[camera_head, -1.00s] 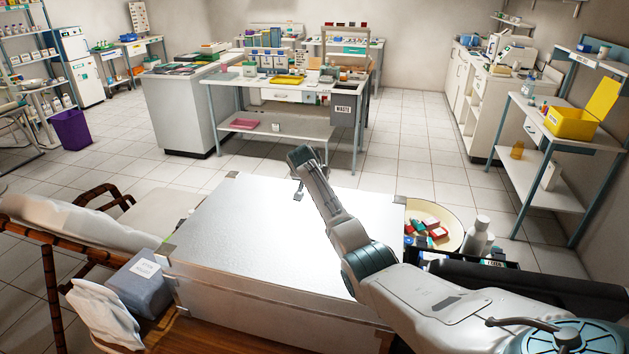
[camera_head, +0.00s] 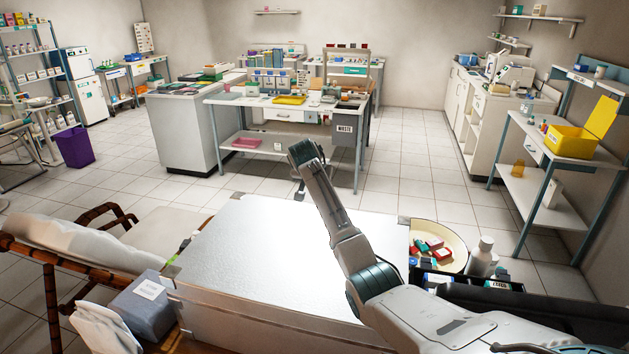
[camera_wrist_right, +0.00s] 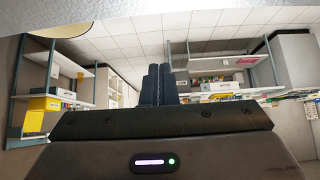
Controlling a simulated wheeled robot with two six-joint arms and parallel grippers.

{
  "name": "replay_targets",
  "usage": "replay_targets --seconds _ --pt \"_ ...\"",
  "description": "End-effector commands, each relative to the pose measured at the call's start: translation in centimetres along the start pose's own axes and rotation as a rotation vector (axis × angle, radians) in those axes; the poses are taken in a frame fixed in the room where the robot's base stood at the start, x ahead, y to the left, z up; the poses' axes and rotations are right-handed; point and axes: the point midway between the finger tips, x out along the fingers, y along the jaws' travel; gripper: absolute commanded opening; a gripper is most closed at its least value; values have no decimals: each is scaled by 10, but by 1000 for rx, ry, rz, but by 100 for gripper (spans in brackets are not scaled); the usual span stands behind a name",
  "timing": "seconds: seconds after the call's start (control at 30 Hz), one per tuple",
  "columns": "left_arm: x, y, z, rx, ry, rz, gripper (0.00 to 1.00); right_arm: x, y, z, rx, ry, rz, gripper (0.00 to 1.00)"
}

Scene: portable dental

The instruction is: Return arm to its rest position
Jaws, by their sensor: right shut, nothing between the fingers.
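My right arm (camera_head: 345,240), white with dark joint bands, reaches in from the lower right over a large white box lid (camera_head: 255,245). Its end stands above the far part of the lid, and the gripper (camera_head: 299,191) is small and partly hidden there, pointing down. In the right wrist view the dark fingers of this gripper (camera_wrist_right: 158,85) are together with nothing between them. The room appears upside down in that view, with a pale edge across the top. My left gripper is out of view.
A round tray (camera_head: 455,238) of coloured packs and a white bottle (camera_head: 483,257) stand right of the box. A reclining chair (camera_head: 75,240) and grey box (camera_head: 150,300) are at left. A table with a waste bin (camera_head: 348,128) stands beyond open tiled floor.

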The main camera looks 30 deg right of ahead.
Motion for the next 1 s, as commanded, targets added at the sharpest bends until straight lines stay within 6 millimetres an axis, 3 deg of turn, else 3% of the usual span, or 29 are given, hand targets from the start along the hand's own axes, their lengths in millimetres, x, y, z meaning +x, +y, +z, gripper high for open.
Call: replay_targets --seconds 0.27,0.57,0.67,0.73,0.93,1.0 --pt "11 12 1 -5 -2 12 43 -31 -2 -4 -1 1 -1 0" --pt "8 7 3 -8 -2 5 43 -39 -10 -3 -1 6 -6 0" --pt "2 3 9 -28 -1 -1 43 -54 -40 4 -4 24 -23 0" --pt "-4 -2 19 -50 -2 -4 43 -74 -72 13 -6 47 -41 0" --pt "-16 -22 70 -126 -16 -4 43 -164 -174 60 -17 134 -97 0" --pt "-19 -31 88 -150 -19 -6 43 -188 -204 86 -30 151 -124 0"
